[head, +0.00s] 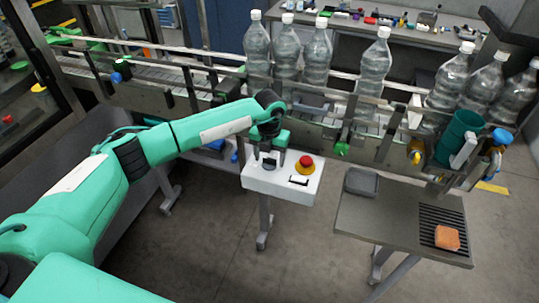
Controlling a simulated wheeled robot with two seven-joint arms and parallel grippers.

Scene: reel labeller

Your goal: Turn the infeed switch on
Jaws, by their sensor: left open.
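A white control box (285,185) stands on a post in front of the conveyor. On its top is a red emergency button (305,161) on a yellow ring, with a small dark-and-white label or slot below it. A small dark knob (269,164), which looks like the infeed switch, sits on the left part of the box top. My left gripper (269,156) is open right over this knob and partly hides it. I cannot tell whether its fingers touch the knob, or which way the knob is set. My right gripper is not in view.
Several clear bottles (373,62) with white caps stand on the conveyor (180,78) behind the box. At the right, a grey side table (385,215) holds a dark tray (361,182) and an orange sponge-like block (447,238). The floor in front of the box is clear.

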